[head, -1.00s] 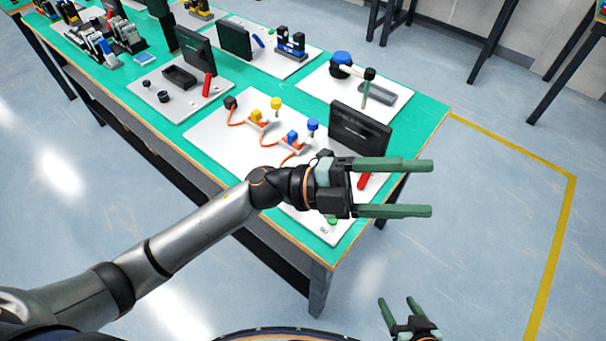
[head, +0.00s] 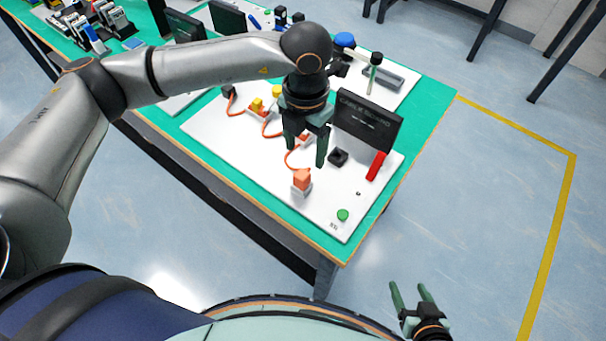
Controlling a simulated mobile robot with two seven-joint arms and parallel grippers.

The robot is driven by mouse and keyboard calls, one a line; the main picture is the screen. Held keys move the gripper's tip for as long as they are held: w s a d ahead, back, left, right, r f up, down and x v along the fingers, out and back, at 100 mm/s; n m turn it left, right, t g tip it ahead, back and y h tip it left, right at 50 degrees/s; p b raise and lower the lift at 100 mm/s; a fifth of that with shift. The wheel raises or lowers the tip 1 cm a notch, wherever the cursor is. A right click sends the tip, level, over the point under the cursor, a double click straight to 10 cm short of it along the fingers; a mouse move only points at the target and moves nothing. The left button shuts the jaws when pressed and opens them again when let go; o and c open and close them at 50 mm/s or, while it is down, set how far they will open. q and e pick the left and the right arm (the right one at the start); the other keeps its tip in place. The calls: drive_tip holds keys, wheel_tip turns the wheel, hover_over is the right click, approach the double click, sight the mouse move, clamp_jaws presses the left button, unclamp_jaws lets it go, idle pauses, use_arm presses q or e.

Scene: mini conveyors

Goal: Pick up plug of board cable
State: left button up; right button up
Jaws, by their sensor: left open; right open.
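The white cable board (head: 235,140) lies on the green table. An orange cable (head: 267,132) runs across it from a black block (head: 229,91) past the yellow clip (head: 257,104) to an orange plug (head: 302,178), which stands in a pale holder near the front. My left gripper (head: 305,157) is open and points down over the board, behind the plug and apart from it in the picture. It hides the middle of the cable and the blue clip there. My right gripper (head: 410,287) is open and empty, low at the right, away from the table.
A black socket block (head: 338,157), a red handle (head: 376,166) and a green button (head: 342,215) are on the board. A black sign panel (head: 368,121) stands upright at its right. Other boards fill the table behind. The floor at right is clear.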

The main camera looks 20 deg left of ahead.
sight(302, 174)
use_arm(q)
wheel_tip(302, 174, down, 5)
drive_tip(key=shift+r, duration=0.15)
drive_tip(key=shift+s+a+f+p, duration=0.1)
drive_tip(key=shift+f+p, duration=0.15)
drive_tip(key=shift+f, duration=0.65)
drive_tip(key=shift+w+a+f+p, duration=0.15)
drive_tip(key=shift+f+p, duration=0.15)
drive_tip(key=shift+f, duration=0.6)
drive_tip(key=shift+s+a+f+p, duration=0.15)
drive_tip(key=shift+f+p, duration=0.1)
drive_tip(key=shift+f, duration=0.65)
clamp_jaws()
